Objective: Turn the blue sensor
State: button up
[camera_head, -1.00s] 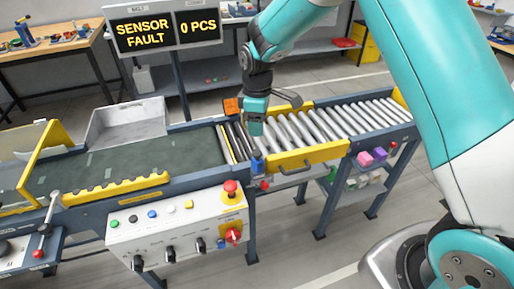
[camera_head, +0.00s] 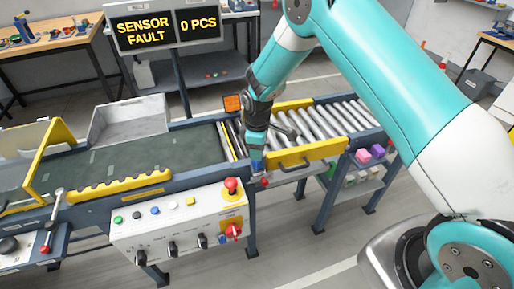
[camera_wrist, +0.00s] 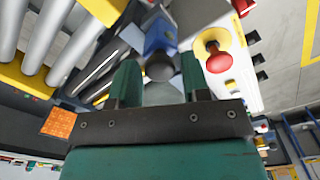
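The blue sensor (camera_head: 257,164) sits on the near side rail of the conveyor, at the gap between the dark belt and the rollers. In the head view it is small and partly hidden by my gripper (camera_head: 256,152), which is just above it. In the wrist view the blue sensor (camera_wrist: 158,34) has a dark round part facing me. My gripper (camera_wrist: 159,68) is open there, with one green finger on each side of that dark part. I cannot tell whether the fingers touch it.
A control box (camera_head: 180,222) with a red stop button (camera_head: 231,185) stands close to the sensor, and the button also shows in the wrist view (camera_wrist: 217,60). A yellow guard with a handle (camera_head: 310,157) is just right. An orange block (camera_head: 232,103) sits behind.

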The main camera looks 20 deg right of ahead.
jog(key=c, duration=0.6)
jog(key=shift+o, duration=0.2)
jog(key=shift+f+m+b, duration=0.1)
jog(key=shift+m+b, duration=0.5)
jog(key=shift+m, duration=1)
jog(key=o, duration=0.9)
jog(key=shift+r+b, duration=0.2)
jog(key=shift+b, duration=0.1)
notch_tip(320, 180, up, 17)
jog(key=b, duration=0.2)
jog(key=shift+r+b, duration=0.15)
jog(key=shift+b, duration=0.2)
